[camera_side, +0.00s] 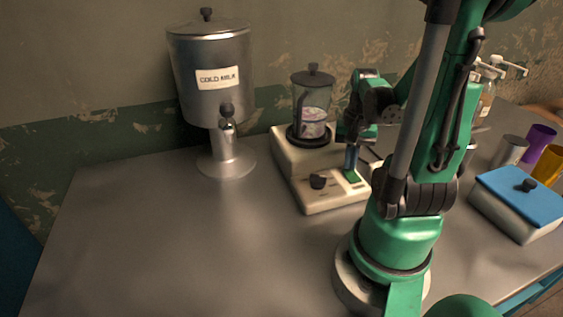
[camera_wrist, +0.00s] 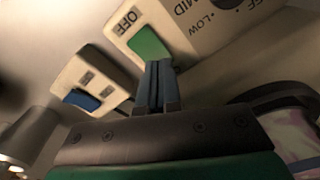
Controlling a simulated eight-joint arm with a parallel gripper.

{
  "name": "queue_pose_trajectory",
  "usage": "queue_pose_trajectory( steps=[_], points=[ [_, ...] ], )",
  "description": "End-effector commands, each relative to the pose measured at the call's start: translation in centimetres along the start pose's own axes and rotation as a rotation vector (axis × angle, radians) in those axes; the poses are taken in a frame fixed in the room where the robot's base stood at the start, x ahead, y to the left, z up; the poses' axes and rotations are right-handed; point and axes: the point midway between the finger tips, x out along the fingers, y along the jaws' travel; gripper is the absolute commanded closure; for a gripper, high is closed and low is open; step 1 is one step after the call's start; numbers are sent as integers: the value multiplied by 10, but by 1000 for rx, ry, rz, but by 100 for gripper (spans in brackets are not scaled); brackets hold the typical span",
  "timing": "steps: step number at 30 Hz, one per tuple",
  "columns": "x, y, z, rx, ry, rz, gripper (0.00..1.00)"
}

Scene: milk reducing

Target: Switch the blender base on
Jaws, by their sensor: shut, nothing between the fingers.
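The cream blender base (camera_side: 290,182) stands on the table in the middle of the side view, with a dark knob (camera_side: 318,182) on its front. Its green switch (camera_side: 352,176) is at the front right and shows large in the wrist view (camera_wrist: 149,45), beside a label reading OFF. I cannot tell the switch's position. A clear jar (camera_side: 313,122) with a dark lid and pale contents stands on the base. My gripper (camera_side: 351,168) points down, its fingers shut and empty. In the wrist view the fingertips (camera_wrist: 158,66) are at the switch's edge; contact is unclear.
A metal COLD MILK dispenser (camera_side: 212,95) stands left of the base. A cream device with a blue button (camera_wrist: 82,99) is beside the base in the wrist view. A blue-lidded box (camera_side: 520,192) and several cups are at the right. The left table is clear.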

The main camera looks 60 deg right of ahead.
Motion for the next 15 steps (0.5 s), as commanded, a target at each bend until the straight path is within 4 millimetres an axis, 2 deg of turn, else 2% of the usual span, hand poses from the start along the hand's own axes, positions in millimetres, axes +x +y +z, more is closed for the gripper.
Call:
queue_pose_trajectory(
  steps=[11,15],
  points=[
    [5,0,0,0,0,0,100],
    [1,0,0,0,0,0,100]
  ],
)
